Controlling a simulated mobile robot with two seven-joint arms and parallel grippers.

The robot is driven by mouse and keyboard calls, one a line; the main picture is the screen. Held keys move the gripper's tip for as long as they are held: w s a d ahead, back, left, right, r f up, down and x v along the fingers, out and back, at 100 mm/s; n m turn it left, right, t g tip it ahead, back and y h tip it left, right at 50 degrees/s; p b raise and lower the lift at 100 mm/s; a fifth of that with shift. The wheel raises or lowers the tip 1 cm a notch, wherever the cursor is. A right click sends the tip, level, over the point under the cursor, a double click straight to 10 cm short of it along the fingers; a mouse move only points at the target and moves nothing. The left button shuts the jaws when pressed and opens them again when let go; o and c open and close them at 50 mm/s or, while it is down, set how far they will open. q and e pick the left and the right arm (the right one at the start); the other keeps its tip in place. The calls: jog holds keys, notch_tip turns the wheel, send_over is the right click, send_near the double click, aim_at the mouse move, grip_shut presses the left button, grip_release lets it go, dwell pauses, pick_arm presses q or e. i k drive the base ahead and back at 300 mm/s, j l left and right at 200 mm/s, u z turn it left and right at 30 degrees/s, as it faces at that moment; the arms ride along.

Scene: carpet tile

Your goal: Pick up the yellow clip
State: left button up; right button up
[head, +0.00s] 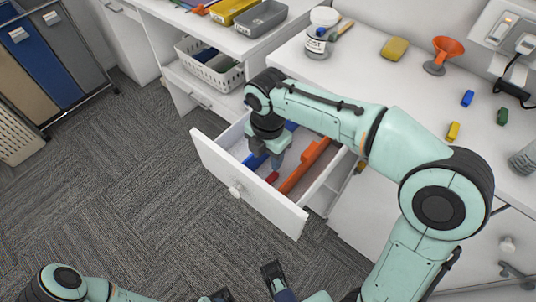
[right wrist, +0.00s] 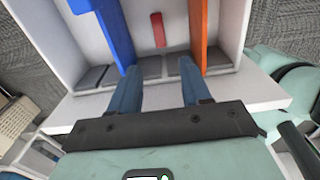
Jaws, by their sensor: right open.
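The small yellow clip (head: 453,131) lies on the white counter on the right in the head view, beyond my right arm's forearm. My right gripper (head: 268,159) is well to its left, pointing down over the open drawer (head: 247,195). In the right wrist view the right gripper (right wrist: 160,82) has its two blue fingers apart with nothing between them. The yellow clip does not show in that view. My left arm shows only in part at the bottom of the head view, and its finger state is unclear.
The drawer holds a blue divider (right wrist: 113,30), an orange divider (right wrist: 197,30) and a small red piece (right wrist: 158,30). A blue clip (head: 467,98), a green clip (head: 502,116), an orange funnel (head: 446,47) and a yellow sponge-like block (head: 395,49) are on the counter.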

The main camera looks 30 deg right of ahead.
aim_at(453, 131)
jog(key=k+l, duration=0.3)
jog(key=k, duration=0.15)
jog(key=k+l, duration=0.25)
jog(key=k, duration=0.2)
